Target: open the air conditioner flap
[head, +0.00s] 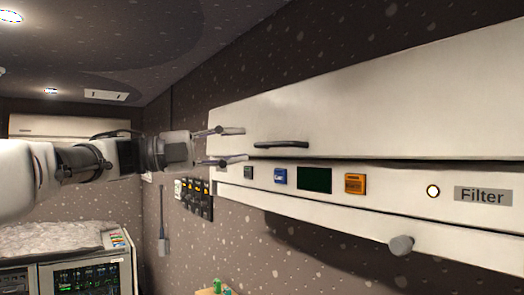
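The air conditioner (470,222) is a long off-white unit on the right wall. Its large upper panel (400,105) carries a dark bar handle (281,144); a dark gap runs under this panel. A lower strip carries a grey round knob (401,245). I cannot tell for sure which part is the flap. My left gripper (241,144) is open, its two fingers apart one above the other and pointing right. Its fingertips are just left of the bar handle and overlap the unit's left end; nothing shows between them. My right gripper is out of view.
The unit's front has a dark display (314,179), a blue button (280,176), an orange button (355,184), a lit round lamp (433,191) and a "Filter" label (483,195). Wall switches (194,198) sit below left. Equipment cabinets (75,272) stand at lower left.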

